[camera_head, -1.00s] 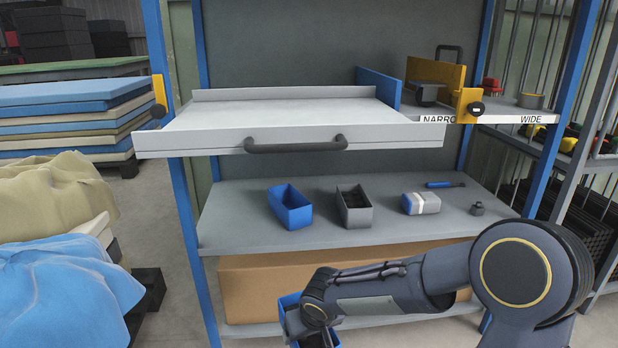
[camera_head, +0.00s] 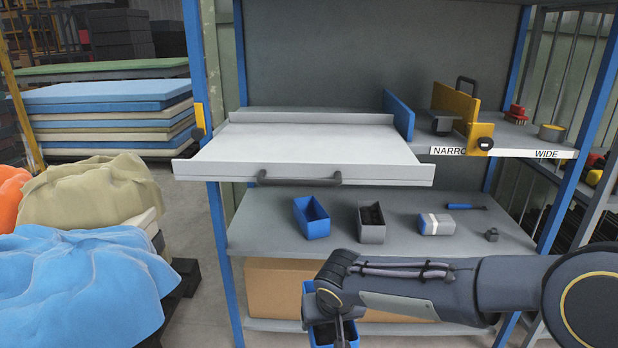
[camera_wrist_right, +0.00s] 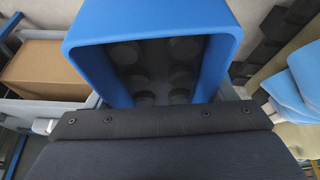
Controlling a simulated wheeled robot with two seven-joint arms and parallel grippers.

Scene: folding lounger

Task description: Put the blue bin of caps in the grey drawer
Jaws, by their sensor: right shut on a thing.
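My right gripper (camera_head: 336,318) is low at the bottom of the head view, shut on a blue bin (camera_head: 308,292) that is mostly hidden behind the wrist. In the right wrist view the bin (camera_wrist_right: 150,22) is close up, with several dark round caps (camera_wrist_right: 165,75) inside. The grey drawer (camera_head: 305,145) is pulled out of the rack above the middle shelf, with a dark handle (camera_head: 300,179) on its front; the visible part of its floor looks bare. The held bin is in front of and below the drawer, apart from it. My left gripper is not in view.
Another blue bin (camera_head: 311,219), a grey bin (camera_head: 372,224) with dark contents and a banded block (camera_head: 436,224) stand on the middle shelf (camera_head: 262,225). A blue divider (camera_head: 399,115) and yellow plate (camera_head: 455,103) stand right of the drawer. Draped loungers (camera_head: 80,290) are at left.

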